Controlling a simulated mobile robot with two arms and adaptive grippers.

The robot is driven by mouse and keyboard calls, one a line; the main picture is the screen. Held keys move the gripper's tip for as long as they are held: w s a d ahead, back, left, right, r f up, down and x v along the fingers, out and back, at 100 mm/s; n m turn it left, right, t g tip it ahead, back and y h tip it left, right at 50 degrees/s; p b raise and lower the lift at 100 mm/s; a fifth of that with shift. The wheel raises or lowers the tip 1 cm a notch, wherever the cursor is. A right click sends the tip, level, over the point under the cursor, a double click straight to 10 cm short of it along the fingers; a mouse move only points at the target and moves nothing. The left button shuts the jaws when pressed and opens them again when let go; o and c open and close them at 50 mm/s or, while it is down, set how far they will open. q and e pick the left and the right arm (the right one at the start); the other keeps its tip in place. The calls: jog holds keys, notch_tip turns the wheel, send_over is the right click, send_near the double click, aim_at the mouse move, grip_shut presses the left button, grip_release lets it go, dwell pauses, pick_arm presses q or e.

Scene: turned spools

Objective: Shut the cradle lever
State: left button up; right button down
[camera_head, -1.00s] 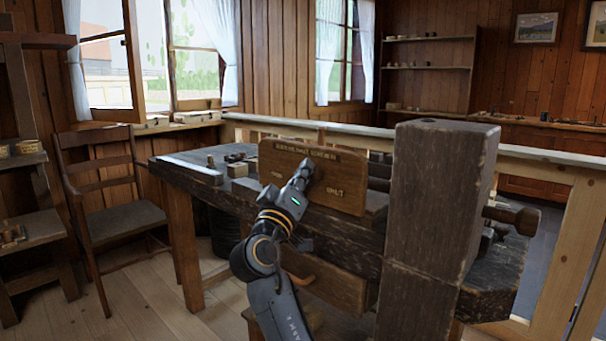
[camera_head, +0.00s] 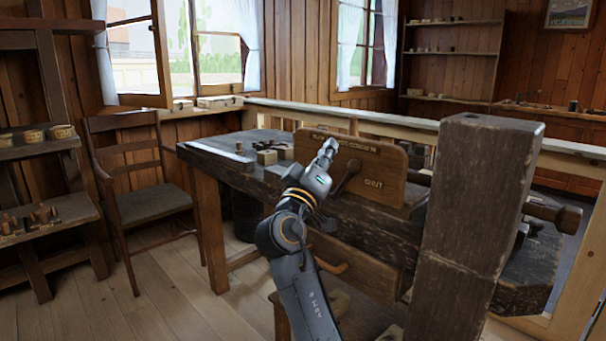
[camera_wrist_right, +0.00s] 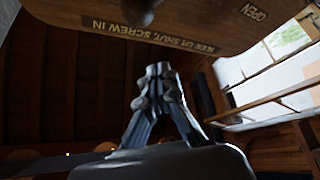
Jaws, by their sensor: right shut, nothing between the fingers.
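The wooden board (camera_head: 400,172) stands on the workbench, with lettering along its top and the word SHUT at its lower right. The dark cradle lever (camera_head: 347,177) is on its face, slanting down to the left, left of the SHUT label. My right gripper (camera_head: 329,146) is shut and empty, in front of the board's upper left, just left of the lever; touching cannot be told. In the right wrist view the fingertips (camera_wrist_right: 158,70) are closed, below the board (camera_wrist_right: 200,35), which reads OPEN and SHUT, SCREW IN. A dark part (camera_wrist_right: 135,12), perhaps the lever, shows there. My left gripper is out of view.
The workbench (camera_head: 222,158) has small wooden blocks (camera_head: 270,155) left of the board. A thick dark post (camera_head: 473,220) rises close on the right. A drawer handle (camera_head: 328,265) sticks out below. A chair (camera_head: 150,205) stands left, with open floor before it.

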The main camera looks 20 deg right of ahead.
jog(key=v, duration=0.8)
jog(key=shift+s+f, duration=0.15)
jog(key=shift+s, duration=0.15)
